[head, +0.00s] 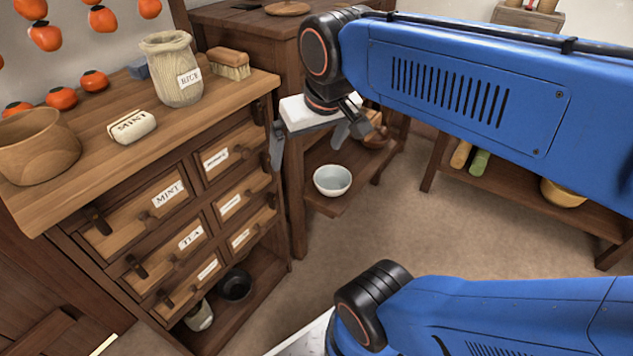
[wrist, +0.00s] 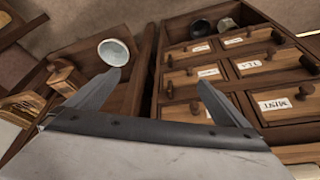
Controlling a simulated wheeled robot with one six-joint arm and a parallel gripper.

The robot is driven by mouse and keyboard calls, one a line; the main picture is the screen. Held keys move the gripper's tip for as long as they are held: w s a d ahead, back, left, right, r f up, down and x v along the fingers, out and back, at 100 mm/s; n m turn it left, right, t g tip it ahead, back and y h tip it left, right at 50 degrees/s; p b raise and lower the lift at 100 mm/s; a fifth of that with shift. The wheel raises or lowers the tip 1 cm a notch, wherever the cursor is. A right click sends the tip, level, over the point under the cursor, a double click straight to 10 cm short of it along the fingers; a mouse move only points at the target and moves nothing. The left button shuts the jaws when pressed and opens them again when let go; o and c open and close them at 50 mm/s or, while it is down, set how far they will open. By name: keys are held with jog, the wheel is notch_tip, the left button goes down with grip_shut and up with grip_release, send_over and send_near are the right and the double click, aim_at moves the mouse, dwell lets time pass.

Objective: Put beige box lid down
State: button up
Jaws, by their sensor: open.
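I cannot make out a beige box lid for certain in either view. My gripper (head: 311,146) is open and empty, beside the right end of the drawer cabinet (head: 190,220). In the wrist view my gripper (wrist: 160,78) has its fingers spread, with nothing between them.
A RICE jar (head: 172,70), a brush (head: 229,64) and a wooden bowl (head: 38,146) stand on the cabinet top. A white bowl (head: 332,180) sits on a low shelf below my gripper. A low bench (head: 520,190) is at right. The floor (head: 350,235) between is clear.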

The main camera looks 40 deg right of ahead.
jog(key=s+a+f+n, duration=0.1)
jog(key=s+f, duration=0.3)
jog(key=f, duration=0.2)
jog(key=shift+s+f, duration=0.2)
jog(key=shift+f, duration=0.1)
